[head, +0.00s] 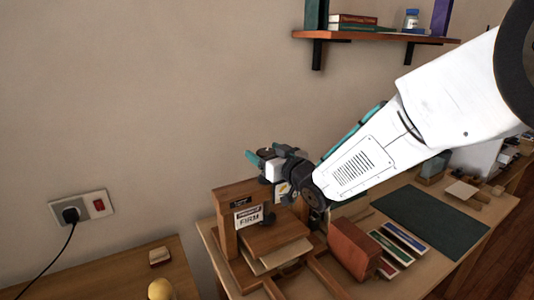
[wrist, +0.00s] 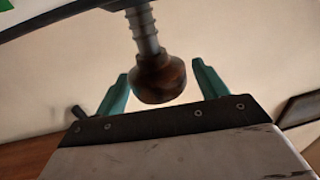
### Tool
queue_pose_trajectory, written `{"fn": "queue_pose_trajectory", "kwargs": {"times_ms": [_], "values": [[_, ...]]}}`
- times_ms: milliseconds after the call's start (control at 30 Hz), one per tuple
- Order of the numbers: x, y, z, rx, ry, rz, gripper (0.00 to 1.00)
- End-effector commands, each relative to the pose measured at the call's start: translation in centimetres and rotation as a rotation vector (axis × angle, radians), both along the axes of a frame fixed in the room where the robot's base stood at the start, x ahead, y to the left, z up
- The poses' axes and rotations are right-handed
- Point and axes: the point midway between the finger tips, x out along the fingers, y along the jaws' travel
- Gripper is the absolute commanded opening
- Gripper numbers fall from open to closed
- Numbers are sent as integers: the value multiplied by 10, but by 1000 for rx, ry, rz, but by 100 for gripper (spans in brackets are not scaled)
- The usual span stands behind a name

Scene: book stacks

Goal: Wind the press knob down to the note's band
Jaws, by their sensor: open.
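The wooden press (head: 227,225) stands on the table, with a board (head: 275,236) between its posts. A note (head: 249,215) on its front reads "FIRM", under a dark strip with small text I cannot read. My gripper (head: 259,156) is above the press, its teal fingers pointing left. In the wrist view, the brown round knob (wrist: 158,78) sits at the end of a threaded metal screw (wrist: 143,30). The open teal fingers of my gripper (wrist: 161,87) stand on either side of it, with a visible gap at each side. My arm and gripper hide part of the press top.
A red-brown block (head: 353,249) and several coloured books (head: 398,243) lie right of the press. A dark green mat (head: 430,220) lies farther right. A shelf (head: 370,36) with books is on the wall above. A socket with a plug (head: 80,210) is at left.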

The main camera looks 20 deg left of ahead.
Motion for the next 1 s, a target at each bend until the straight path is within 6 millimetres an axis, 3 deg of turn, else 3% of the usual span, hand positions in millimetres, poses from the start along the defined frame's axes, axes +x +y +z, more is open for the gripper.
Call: {"fn": "queue_pose_trajectory", "kwargs": {"times_ms": [100,267,667,1000], "values": [[0,0,0,0,0,0,72],[0,-1,0,0,0,-1,28],[0,0,0,1,-1,-51,28],[-2,1,0,0,2,-286,28]]}}
